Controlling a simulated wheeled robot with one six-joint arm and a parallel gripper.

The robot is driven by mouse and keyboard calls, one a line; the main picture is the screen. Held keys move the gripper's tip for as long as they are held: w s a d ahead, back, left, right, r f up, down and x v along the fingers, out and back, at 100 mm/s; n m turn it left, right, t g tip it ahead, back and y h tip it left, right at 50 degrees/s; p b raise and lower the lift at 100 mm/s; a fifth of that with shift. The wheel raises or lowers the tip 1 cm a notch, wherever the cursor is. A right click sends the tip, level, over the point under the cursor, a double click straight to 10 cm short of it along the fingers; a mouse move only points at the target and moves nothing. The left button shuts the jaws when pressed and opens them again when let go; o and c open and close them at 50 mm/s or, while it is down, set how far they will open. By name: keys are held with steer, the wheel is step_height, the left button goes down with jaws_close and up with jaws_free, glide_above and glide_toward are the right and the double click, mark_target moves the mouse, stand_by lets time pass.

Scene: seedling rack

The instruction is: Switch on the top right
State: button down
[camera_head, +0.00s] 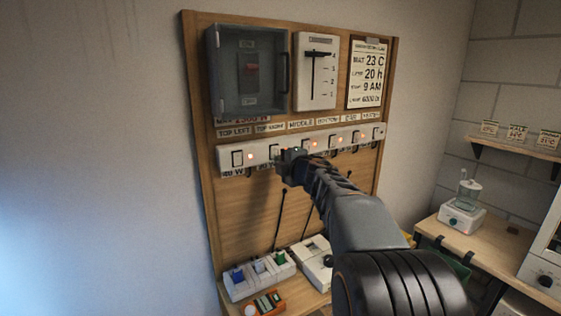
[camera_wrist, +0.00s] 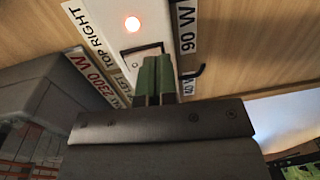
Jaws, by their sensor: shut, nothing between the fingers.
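The white switch strip (camera_head: 345,138) runs across the wooden board. The TOP RIGHT label (camera_head: 270,127) is above its second switch from the left, which my gripper largely covers in the head view. In the wrist view the TOP RIGHT label (camera_wrist: 85,31) lies left of a glowing orange-red lamp (camera_wrist: 132,23). My gripper (camera_head: 287,160) is shut and empty. Its green fingertips (camera_wrist: 154,68) are at the switch; I cannot tell whether they touch it.
A breaker box (camera_head: 249,72) with a clear cover and a slider panel (camera_head: 316,72) are above the strip. Sockets with plugs (camera_head: 260,274) stand on the bench below. A small white appliance (camera_head: 461,210) is on the right. The left wall is bare.

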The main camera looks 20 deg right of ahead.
steer(key=s+f+b, duration=0.1)
steer(key=s+b, duration=0.1)
steer(key=s, duration=1)
steer(key=shift+s+d+f, duration=0.15)
steer(key=shift+s+f, duration=0.05)
steer(key=shift+s, duration=0.2)
steer(key=s+d+f+m+g+h, duration=0.55)
steer(key=d+f+m+h, duration=0.35)
steer(key=m, duration=0.6)
steer(key=s+a+f+m+g+y, duration=0.2)
steer(key=s+a+f, duration=0.4)
steer(key=a, duration=0.5)
steer(key=s+a+f+m+g+y, duration=0.2)
steer(key=s+a+f+g+y, duration=0.3)
steer(key=a, duration=0.7)
step_height(320, 180, down, 2)
steer(key=shift+s+a+f+y, duration=0.2)
steer(key=shift+s+a+y, duration=0.1)
steer(key=shift+s, duration=0.1)
